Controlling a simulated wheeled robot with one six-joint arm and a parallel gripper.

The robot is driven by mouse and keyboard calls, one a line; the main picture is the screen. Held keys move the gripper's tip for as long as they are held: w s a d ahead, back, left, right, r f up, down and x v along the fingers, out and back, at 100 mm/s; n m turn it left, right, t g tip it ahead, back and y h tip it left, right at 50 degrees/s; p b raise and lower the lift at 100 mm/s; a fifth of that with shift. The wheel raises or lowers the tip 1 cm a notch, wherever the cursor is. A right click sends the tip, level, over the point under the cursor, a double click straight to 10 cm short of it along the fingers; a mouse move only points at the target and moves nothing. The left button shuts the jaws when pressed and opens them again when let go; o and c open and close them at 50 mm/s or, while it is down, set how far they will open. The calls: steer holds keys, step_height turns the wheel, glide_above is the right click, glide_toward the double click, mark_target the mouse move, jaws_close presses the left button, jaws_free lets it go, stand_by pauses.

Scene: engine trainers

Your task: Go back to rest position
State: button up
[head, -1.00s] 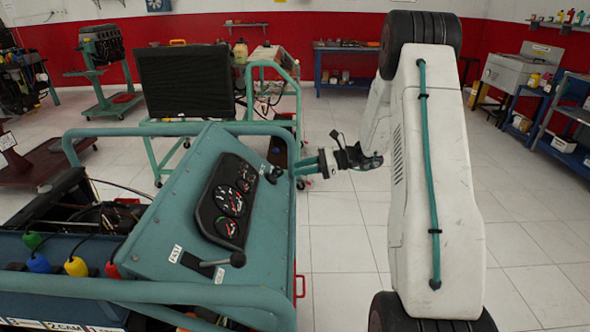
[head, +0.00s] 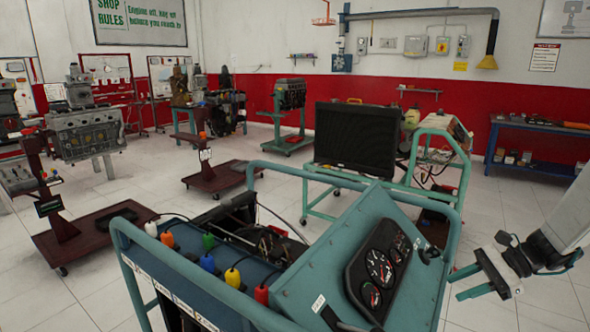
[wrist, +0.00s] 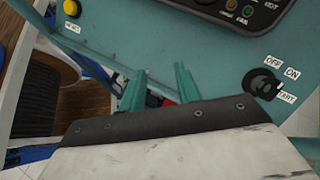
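My gripper (head: 468,283) is at the right of the head view, beside the teal engine trainer's sloped panel (head: 322,262). Its two teal fingers stand apart with nothing between them; they also show in the wrist view (wrist: 158,92). The panel carries a black gauge cluster (head: 378,268) and a black key switch (head: 428,255). In the wrist view the key switch (wrist: 262,84) has OFF, ON and START labels and lies right of the fingers, clear of them. A yellow button (wrist: 72,8) is at the upper left there. My arm runs off the head view's right edge.
The trainer's teal tube frame (head: 448,222) lies close to my gripper. A black radiator (head: 356,138) on a teal cart stands behind it. A blue workbench (head: 540,143) is at the back right. White floor is open at the lower right.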

steer(key=s+a+r+n+h, duration=0.3)
steer(key=s+a+r+n, duration=0.1)
steer(key=s, duration=0.4)
steer(key=s+a+r+n+h, duration=0.4)
steer(key=s+r+n, duration=0.3)
steer(key=s, duration=0.2)
steer(key=s+a+r+n+h, duration=0.4)
steer(key=s+r+n, duration=0.1)
steer(key=s, duration=0.3)
steer(key=shift+s+a+r+n, duration=0.15)
steer(key=shift+a+n, duration=0.1)
steer(key=shift+n, duration=0.05)
